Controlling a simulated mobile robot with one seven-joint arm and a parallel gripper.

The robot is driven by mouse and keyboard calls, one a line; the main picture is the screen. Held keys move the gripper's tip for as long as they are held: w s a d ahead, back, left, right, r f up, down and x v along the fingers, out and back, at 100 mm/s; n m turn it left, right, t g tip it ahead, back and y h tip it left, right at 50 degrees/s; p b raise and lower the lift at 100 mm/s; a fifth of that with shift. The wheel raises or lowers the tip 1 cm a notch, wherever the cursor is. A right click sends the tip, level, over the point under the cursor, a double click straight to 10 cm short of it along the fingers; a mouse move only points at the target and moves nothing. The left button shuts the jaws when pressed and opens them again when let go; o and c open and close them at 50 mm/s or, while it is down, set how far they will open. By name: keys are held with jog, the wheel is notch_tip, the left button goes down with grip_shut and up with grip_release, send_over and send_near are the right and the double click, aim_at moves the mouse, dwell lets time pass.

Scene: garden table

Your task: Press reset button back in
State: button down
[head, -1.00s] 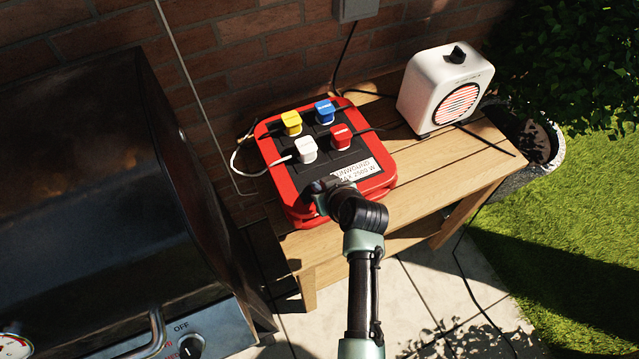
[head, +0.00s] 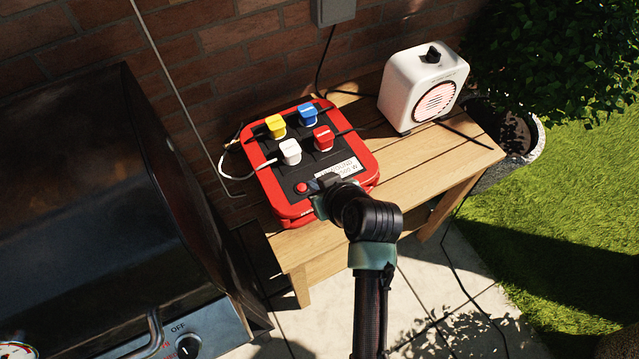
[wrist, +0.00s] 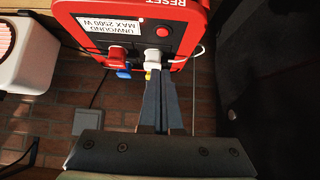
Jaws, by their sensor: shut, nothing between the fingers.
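The red reset button (head: 301,188) sits on the black top of the red power box (head: 284,210), near its front left corner. In the wrist view the button (wrist: 163,31) shows beside the word RESET. I cannot tell how far it stands out. My gripper (head: 320,184) is just right of the button in the head view, over the front edge of the box, its tips partly hidden by my wrist. In the wrist view the fingers (wrist: 161,80) are together and empty, and the button is clear of them.
White (head: 290,151), red (head: 323,138), yellow (head: 276,126) and blue (head: 308,115) plugs stand in the box, with cables. A white radio (head: 425,88) stands right on the wooden table (head: 410,170). A dark grill (head: 100,190) is close on the left.

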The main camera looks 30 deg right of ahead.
jog(key=shift+v, duration=0.85)
jog(key=shift+w+r, duration=0.1)
jog(key=w+a+r+t+h, duration=0.1)
jog(key=w+a+r+t, duration=0.15)
jog(key=r, duration=0.85)
jog(key=w+a+r+t, duration=0.2)
jog(key=w+r+t, duration=0.15)
jog(key=r, duration=0.75)
jog(key=w+a+r+t+h, duration=0.1)
jog(key=w+a+r+t, duration=0.15)
jog(key=r, duration=0.85)
jog(key=s+a+r+t, duration=0.3)
jog(key=s+r, duration=0.1)
jog(key=r, duration=0.5)
jog(key=s+a+r+t+y, duration=0.1)
jog(key=s+a+r+t, duration=0.2)
jog(key=r, duration=0.6)
jog(key=s+a+r+t, duration=0.3)
jog(key=s+r, duration=0.4)
jog(key=r, duration=0.2)
jog(key=shift+s+t+y, duration=0.2)
jog(key=shift+t+y, duration=0.1)
jog(key=shift+t, duration=0.05)
